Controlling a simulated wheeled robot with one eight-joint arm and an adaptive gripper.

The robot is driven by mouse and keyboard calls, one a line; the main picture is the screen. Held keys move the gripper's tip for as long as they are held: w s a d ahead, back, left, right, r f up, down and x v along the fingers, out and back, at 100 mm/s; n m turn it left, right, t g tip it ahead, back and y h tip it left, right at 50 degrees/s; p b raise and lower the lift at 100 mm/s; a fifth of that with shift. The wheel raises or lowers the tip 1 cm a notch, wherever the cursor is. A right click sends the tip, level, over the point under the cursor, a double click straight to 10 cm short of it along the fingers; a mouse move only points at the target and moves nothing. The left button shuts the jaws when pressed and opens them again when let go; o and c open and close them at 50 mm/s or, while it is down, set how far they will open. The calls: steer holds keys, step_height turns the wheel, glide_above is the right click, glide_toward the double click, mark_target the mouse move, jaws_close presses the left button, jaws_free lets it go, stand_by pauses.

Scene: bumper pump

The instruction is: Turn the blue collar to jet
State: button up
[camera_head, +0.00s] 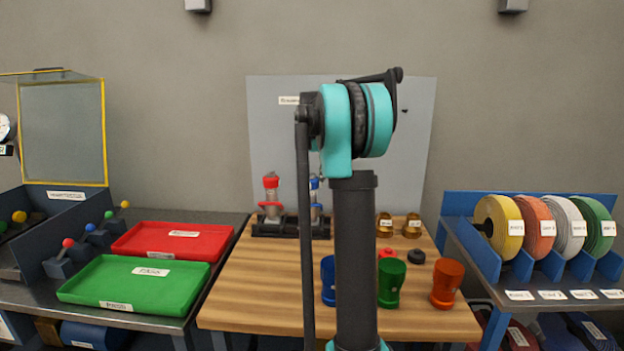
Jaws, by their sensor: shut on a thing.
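The blue collar (314,184) is on a clear pump bottle or cylinder, upright in a black rack (275,228) at the left back of the wooden table. My arm covers much of this blue-collared piece, so the collar's setting cannot be read. A similar piece with a red collar (271,182) stands to its left in the same rack. My arm rises in front of the table and bends over at its teal joint. My gripper is hidden behind the arm, so its contact with the collar cannot be seen.
Blue (327,281), green (391,284) and orange (446,285) cups stand on the wooden table (255,305). Two brass pieces (412,226) and small red and black parts lie behind. Red (170,240) and green (135,283) trays are left; tape rolls (498,227) are right.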

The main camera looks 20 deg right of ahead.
steer(key=o, duration=1.2)
steer(key=shift+c, duration=0.2)
steer(key=shift+r, duration=0.15)
step_height(320, 180, up, 12)
